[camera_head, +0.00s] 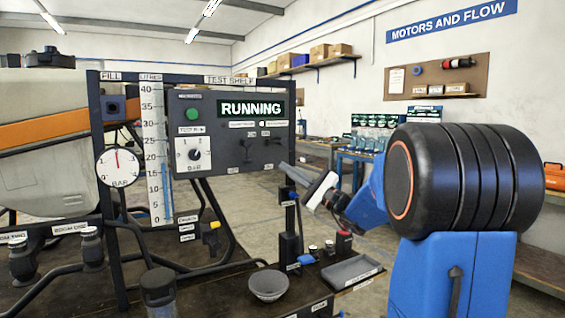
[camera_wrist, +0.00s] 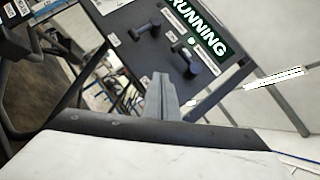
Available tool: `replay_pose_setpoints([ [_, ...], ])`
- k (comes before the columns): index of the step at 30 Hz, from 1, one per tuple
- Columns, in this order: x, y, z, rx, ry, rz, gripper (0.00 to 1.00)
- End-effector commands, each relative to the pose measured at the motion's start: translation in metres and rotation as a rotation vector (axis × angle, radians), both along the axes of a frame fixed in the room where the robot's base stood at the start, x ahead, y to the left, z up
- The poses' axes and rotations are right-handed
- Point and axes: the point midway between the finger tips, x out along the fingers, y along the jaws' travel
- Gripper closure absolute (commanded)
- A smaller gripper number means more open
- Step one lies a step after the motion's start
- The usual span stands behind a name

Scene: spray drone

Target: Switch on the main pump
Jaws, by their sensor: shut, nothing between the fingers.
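The dark control panel (camera_head: 228,172) stands upright at centre in the head view and carries a lit RUNNING display (camera_head: 251,109). Two small toggle levers (camera_head: 247,150) sit below the display; their labels are too small to read. In the wrist view the levers are a left one (camera_wrist: 143,31) and a right one (camera_wrist: 186,58), with a green lamp (camera_wrist: 190,41) lit near the right one. My gripper (camera_head: 284,166) is shut and empty, near the panel's lower right corner. In the wrist view its fingertips (camera_wrist: 161,78) show below the right lever, apparently clear of it.
A green button (camera_head: 193,109) and a BAR knob (camera_head: 194,155) are on the panel's left. A litre scale (camera_head: 155,150) and round gauge (camera_head: 119,167) stand further left. A grey bowl (camera_head: 268,284), a tray (camera_head: 352,271) and a post (camera_head: 290,250) are on the bench below.

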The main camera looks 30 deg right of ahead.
Motion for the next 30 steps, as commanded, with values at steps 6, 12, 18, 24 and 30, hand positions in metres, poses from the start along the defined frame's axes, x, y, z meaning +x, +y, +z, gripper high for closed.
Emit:
replay_pose_setpoints([
  [6,-0.033,-0.017,-0.023,0.001,0.003,-0.003,1.00],
  [12,-0.052,-0.026,-0.036,0.001,0.002,-0.001,1.00],
  [18,-0.060,-0.029,-0.040,-0.001,0.001,0.001,1.00],
  [24,-0.060,-0.029,-0.041,-0.001,0.001,0.001,1.00],
  [30,-0.060,-0.029,-0.041,0.000,0.001,0.001,1.00],
])
